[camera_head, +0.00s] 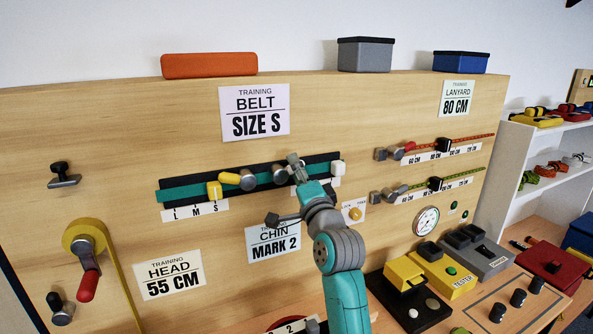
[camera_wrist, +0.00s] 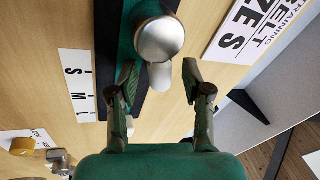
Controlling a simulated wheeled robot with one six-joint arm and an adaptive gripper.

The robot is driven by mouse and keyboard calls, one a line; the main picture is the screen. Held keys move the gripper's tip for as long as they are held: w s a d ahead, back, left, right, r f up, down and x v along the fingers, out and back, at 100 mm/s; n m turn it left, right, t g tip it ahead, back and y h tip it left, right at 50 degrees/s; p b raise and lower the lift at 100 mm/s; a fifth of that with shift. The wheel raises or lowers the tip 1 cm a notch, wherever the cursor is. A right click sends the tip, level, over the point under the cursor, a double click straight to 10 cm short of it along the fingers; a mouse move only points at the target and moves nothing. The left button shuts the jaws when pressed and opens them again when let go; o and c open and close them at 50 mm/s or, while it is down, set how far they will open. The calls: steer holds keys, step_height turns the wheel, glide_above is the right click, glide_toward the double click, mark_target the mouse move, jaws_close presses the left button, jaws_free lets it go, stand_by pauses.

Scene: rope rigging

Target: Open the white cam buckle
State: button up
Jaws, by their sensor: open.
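The white cam buckle appears to be the round metal knob with a short pale lever (camera_wrist: 160,76) in the wrist view. In the head view its metal knob (camera_head: 279,174) shows on the teal strap, and my gripper hides the lever. My gripper (camera_head: 296,168) is at the strap, just right of that knob. In the wrist view my gripper (camera_wrist: 160,84) is open, one finger on each side of the pale lever. Whether either finger touches it I cannot tell. A white block (camera_head: 338,168) sits at the strap's right end.
A yellow lever with a metal knob (camera_head: 238,179) and a yellow block (camera_head: 214,191) sit left on the same strap (camera_head: 180,194). A belt sign (camera_head: 255,111) hangs above and a chin sign (camera_head: 273,242) below. A gauge (camera_head: 426,221) is at right.

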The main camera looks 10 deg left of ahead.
steer(key=shift+w+a, duration=0.15)
steer(key=shift+w, duration=0.05)
jaws_close()
